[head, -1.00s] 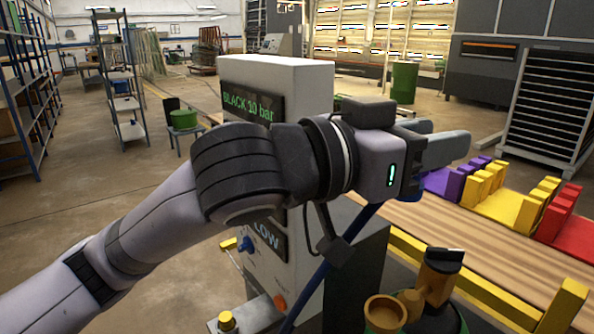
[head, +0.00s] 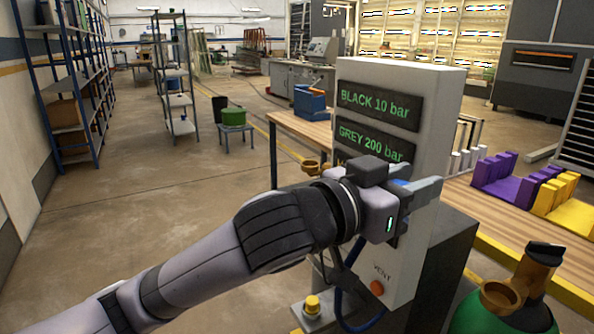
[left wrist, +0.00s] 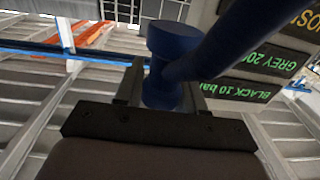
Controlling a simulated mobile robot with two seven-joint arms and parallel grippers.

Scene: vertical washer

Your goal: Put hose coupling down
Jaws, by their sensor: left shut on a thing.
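Only a small blue bit of the coupling shows at the fingers in the head view. The blue hose (left wrist: 228,38) runs from the coupling to the upper right. In the head view, the hose (head: 344,308) hangs below my wrist. My right gripper is not in view.
The control cabinet (head: 440,100) carries signs reading "BLACK 10 bar" and "GREY 200 bar". A wooden bench (head: 475,205) with purple and yellow holders (head: 505,178) is at right. A green cylinder with a brass fitting (head: 503,293) stands at lower right. Open floor lies left.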

